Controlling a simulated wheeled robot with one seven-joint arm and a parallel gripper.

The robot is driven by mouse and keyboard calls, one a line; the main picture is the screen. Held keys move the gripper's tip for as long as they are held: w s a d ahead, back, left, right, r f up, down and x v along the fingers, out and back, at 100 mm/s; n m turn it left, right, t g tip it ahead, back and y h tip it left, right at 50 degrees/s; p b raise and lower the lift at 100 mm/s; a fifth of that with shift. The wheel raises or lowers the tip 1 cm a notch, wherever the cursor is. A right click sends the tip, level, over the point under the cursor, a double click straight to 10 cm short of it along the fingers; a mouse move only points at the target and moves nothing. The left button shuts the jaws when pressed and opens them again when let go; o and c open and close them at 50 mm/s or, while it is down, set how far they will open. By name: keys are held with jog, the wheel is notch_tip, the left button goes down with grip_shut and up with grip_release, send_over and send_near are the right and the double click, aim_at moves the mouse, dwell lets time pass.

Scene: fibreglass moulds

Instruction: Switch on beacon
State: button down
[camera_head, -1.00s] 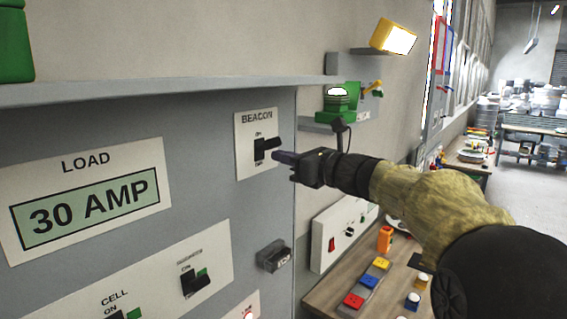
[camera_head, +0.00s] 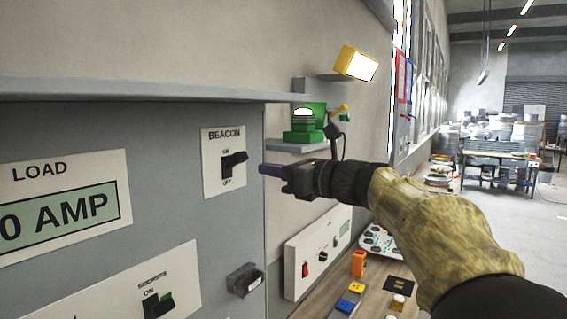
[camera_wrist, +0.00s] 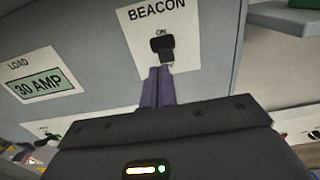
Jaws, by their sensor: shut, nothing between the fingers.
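The BEACON plate (camera_head: 224,163) is on the grey panel, with ON above and OFF below a black switch lever (camera_head: 235,159). The lever sticks out and looks tilted up towards ON. In the wrist view the lever (camera_wrist: 162,45) sits just below the word ON, straight ahead of the fingertips. My gripper (camera_head: 264,169) is shut and empty, a little right of and below the lever tip, with a small gap in the head view. Its purple fingers (camera_wrist: 156,88) lie together in the wrist view. A green lamp (camera_head: 303,122) with a bright white top stands on a small shelf.
A SOCKETS switch (camera_head: 157,304) and a small dark box (camera_head: 244,280) are lower on the panel. A long ledge (camera_head: 150,89) runs above it. A white switch box (camera_head: 318,252) and a bench with coloured blocks are below my arm. A yellow lamp (camera_head: 357,63) is above.

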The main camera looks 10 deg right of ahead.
jog(key=d+r, duration=0.1)
jog(key=s+d+r, duration=0.1)
jog(key=r, duration=0.1)
jog(key=shift+s+d+r, duration=0.1)
jog(key=shift+s+r, duration=0.05)
jog(key=shift+s, duration=0.05)
jog(key=s+f+n+g+h+b, duration=0.1)
jog(key=s+f+n+g+h, duration=0.2)
jog(key=f, duration=1.2)
jog(key=f+n+g+h, duration=0.2)
jog(key=f+n+h, duration=0.3)
jog(key=f, duration=0.9)
jog(key=s+d+f+n+g+h, duration=0.2)
jog(key=s+f+n, duration=0.7)
jog(key=f, duration=0.2)
jog(key=s+d+f+n+g+h+b, duration=0.1)
jog(key=s+d+f+n+g+h, duration=0.1)
jog(key=s+f+n, duration=0.7)
notch_tip(320, 180, down, 3)
jog(key=shift+d+r+g+h, duration=0.1)
jog(key=shift+d+g+h, duration=0.25)
jog(key=shift+h, duration=0.45)
